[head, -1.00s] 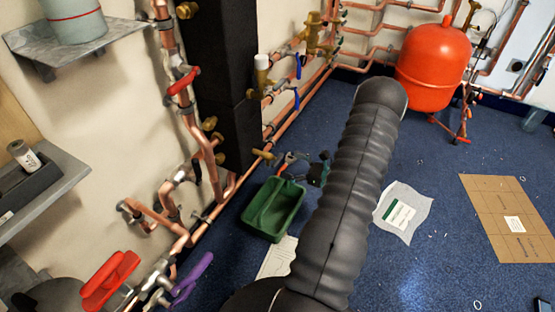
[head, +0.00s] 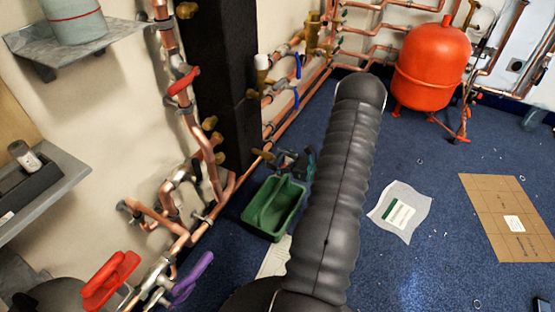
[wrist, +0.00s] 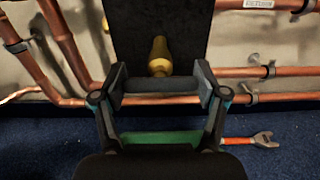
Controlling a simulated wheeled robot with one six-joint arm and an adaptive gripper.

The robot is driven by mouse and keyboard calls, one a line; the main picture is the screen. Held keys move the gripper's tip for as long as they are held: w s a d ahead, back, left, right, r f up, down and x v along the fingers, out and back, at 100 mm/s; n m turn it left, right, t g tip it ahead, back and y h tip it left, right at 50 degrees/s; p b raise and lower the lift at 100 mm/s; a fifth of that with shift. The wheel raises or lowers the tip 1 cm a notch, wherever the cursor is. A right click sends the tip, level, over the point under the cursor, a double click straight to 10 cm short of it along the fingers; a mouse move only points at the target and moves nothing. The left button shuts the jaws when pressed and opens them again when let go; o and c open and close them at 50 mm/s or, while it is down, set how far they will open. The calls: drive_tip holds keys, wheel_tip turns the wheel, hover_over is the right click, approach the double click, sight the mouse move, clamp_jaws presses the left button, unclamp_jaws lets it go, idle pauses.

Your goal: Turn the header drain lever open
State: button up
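A brass fitting (wrist: 159,56) stands out from the lower part of the black header (wrist: 125,30), centred ahead of my gripper (wrist: 162,85) in the wrist view. The fingers are wide apart on either side of a dark horizontal bar; I cannot tell whether this is a lever or the header's lower edge. No contact is clear. In the head view, the black header (head: 222,75) carries brass fittings (head: 218,158) low on its side. My gripper (head: 296,161) shows partly, right of the header and beside my forearm. No drain lever can be clearly identified.
A green tote (head: 272,232) lies on the blue floor below my gripper. An adjustable wrench (wrist: 255,140) shows beside it. Copper pipes (wrist: 70,45) run along the wall. Red (head: 110,280) and purple (head: 190,280) levers are at lower left.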

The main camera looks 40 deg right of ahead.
drive_tip(key=shift+f+n+b, duration=0.1)
drive_tip(key=shift+n+b, duration=0.2)
drive_tip(key=shift+b, duration=0.05)
drive_tip(key=n+b, duration=0.3)
drive_tip(key=b, duration=0.1)
drive_tip(key=shift+a+f, duration=0.1)
drive_tip(key=shift+f, duration=0.1)
drive_tip(key=n+b, duration=0.4)
drive_tip(key=shift+n, duration=0.4)
drive_tip(key=n, duration=0.2)
drive_tip(key=n+b, duration=0.1)
drive_tip(key=n, duration=0.1)
drive_tip(key=shift+a+r+n, duration=0.1)
drive_tip(key=shift+r+n, duration=0.1)
drive_tip(key=shift+n, duration=0.1)
drive_tip(key=n, duration=0.5)
drive_tip(key=o, duration=1.2)
drive_tip(key=shift+a, duration=0.1)
drive_tip(key=shift+c, duration=0.2)
drive_tip(key=shift+s, duration=0.1)
